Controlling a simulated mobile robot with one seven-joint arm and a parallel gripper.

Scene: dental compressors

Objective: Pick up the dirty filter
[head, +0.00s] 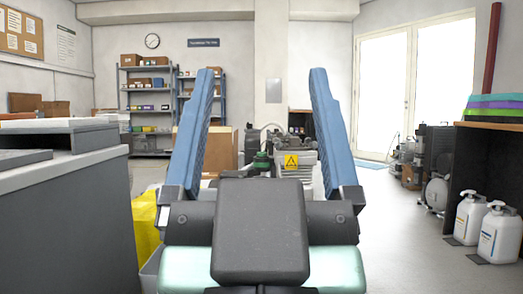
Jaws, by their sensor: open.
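My gripper (262,85) is in the lower middle of the head view, its two blue fingers spread wide apart with nothing between them. Beyond the fingers stands a compressor (291,163) with a ribbed grey body and a yellow warning label. A dark green part (262,161) shows beside its left side, between my fingers. I cannot make out a dirty filter; my gripper hides much of the area ahead.
A grey counter (70,215) runs along the left, with a yellow bag (146,235) beside it. White jugs (497,232) stand on the floor at right, by a dark shelf unit (488,165). More machines (436,165) stand behind them. Floor at centre right is clear.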

